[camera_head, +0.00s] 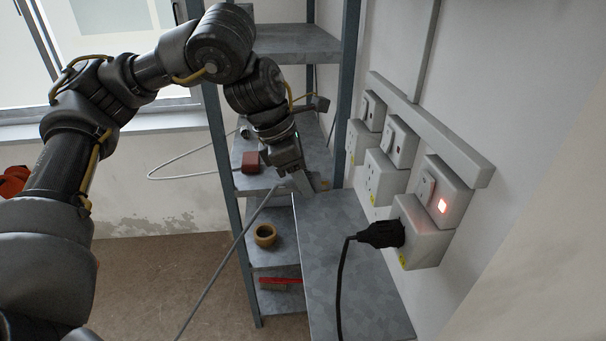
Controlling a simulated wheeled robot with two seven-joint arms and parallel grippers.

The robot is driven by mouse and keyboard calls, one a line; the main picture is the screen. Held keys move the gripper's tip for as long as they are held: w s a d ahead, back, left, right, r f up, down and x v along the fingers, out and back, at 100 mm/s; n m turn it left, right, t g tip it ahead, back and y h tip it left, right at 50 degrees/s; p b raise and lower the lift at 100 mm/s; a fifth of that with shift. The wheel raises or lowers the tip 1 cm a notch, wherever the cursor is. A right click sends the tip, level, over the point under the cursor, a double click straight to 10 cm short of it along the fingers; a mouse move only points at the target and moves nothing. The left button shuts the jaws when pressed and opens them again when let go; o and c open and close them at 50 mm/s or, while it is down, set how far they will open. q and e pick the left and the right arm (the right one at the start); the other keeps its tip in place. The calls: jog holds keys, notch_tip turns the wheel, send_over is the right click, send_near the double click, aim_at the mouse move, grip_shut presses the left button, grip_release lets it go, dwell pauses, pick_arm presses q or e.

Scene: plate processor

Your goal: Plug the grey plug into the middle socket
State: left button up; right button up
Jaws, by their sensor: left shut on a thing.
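My left gripper (306,186) points down over the far end of the grey metal board below the sockets. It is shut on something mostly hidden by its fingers. A grey cable (236,247) runs from beside the fingertips down to the bottom edge, so the held thing appears to be the grey plug; its body and pins cannot be made out. The middle socket (384,178) is a white wall box, right of the gripper and apart from it. It has no plug in it. My right gripper is not in view.
A black plug (383,234) sits in the near socket (424,234), below a lit red switch (442,205). The far socket (356,143) is empty. The metal board (345,265) is bare. The shelf rack (291,42) holds a tape roll (265,235) and a red block (251,162).

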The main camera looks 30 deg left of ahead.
pick_arm(q)
jog(key=shift+w+d, duration=0.1)
jog(key=shift+w, duration=0.05)
jog(key=w+d, duration=0.4)
jog(key=d, duration=0.3)
jog(key=shift+w+b, duration=0.25)
jog(key=shift+b, duration=0.05)
jog(key=shift+d, duration=0.1)
dwell(0.4)
dwell(0.3)
dwell(0.5)
jog(key=shift+p, duration=0.55)
dwell(0.5)
